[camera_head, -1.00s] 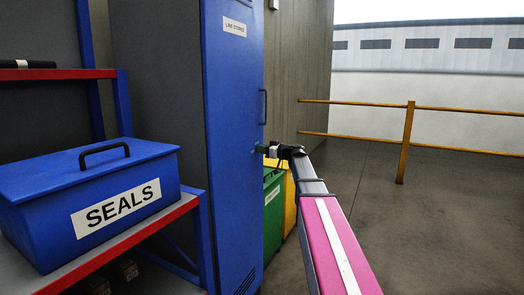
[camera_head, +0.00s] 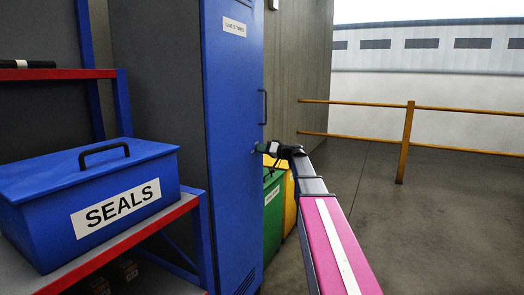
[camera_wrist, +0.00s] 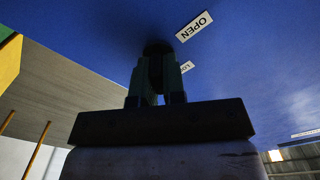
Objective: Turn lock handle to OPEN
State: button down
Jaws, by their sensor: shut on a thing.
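The lock handle (camera_wrist: 157,47) shows as a dark round piece on the blue cabinet door (camera_head: 236,185). My gripper is at the door's right edge, below the door's pull, in the head view (camera_head: 260,148). In the wrist view my gripper (camera_wrist: 156,68) has its green fingers shut on the lock handle, which they mostly hide. A white OPEN label (camera_wrist: 194,25) is beside the handle, up and to the right. A second label (camera_wrist: 187,67), partly hidden by a finger, starts with "LO". The handle's exact angle is hard to tell.
A dark vertical pull (camera_head: 264,107) is on the door above my gripper. Green (camera_head: 272,210) and yellow (camera_head: 289,195) bins stand behind my arm. A blue SEALS box (camera_head: 90,195) sits on the left shelf. Open floor lies right, before a yellow railing (camera_head: 407,140).

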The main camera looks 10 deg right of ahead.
jog(key=m, duration=0.5)
jog(key=shift+w+f+m, duration=0.1)
jog(key=shift+f+m, duration=0.05)
jog(key=shift+m, duration=0.15)
jog(key=m, duration=0.5)
jog(key=shift+d+f, duration=0.1)
jog(key=shift+f, duration=0.05)
jog(key=shift+m, duration=0.4)
jog(key=c, duration=1.2)
grip_release()
jog(key=v, duration=1)
jog(key=shift+s+d, duration=0.2)
jog(key=shift+d, duration=0.15)
